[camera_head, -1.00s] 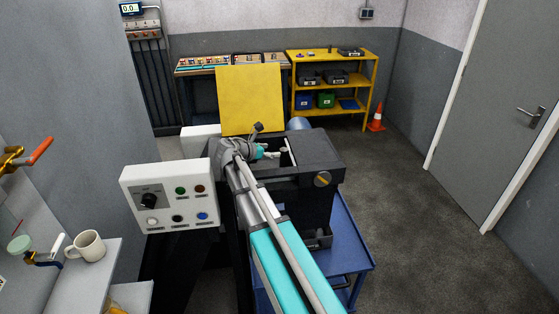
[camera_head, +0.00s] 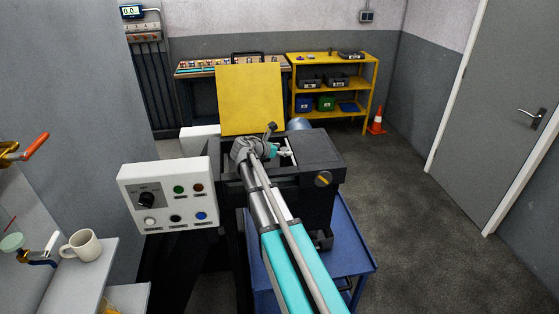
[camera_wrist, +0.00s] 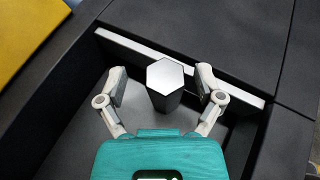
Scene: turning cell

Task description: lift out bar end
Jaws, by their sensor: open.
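The bar end (camera_wrist: 165,78) is a grey hexagonal piece with a bright flat end face, seen in the wrist view inside a dark recess of the machine. My gripper (camera_wrist: 161,84) is open, with one finger on each side of the bar end. Gaps show between the fingers and the bar end in this view. In the head view my gripper (camera_head: 284,152) is over the opening in the dark machine body (camera_head: 322,150). There the bar end cannot be made out.
A raised yellow cover (camera_head: 250,98) stands behind the opening. A control box (camera_head: 168,195) with knob and buttons is at left. A blue cart (camera_head: 350,240) stands below the machine. Dark walls and a pale strip (camera_wrist: 215,70) edge the recess. Floor at right is clear.

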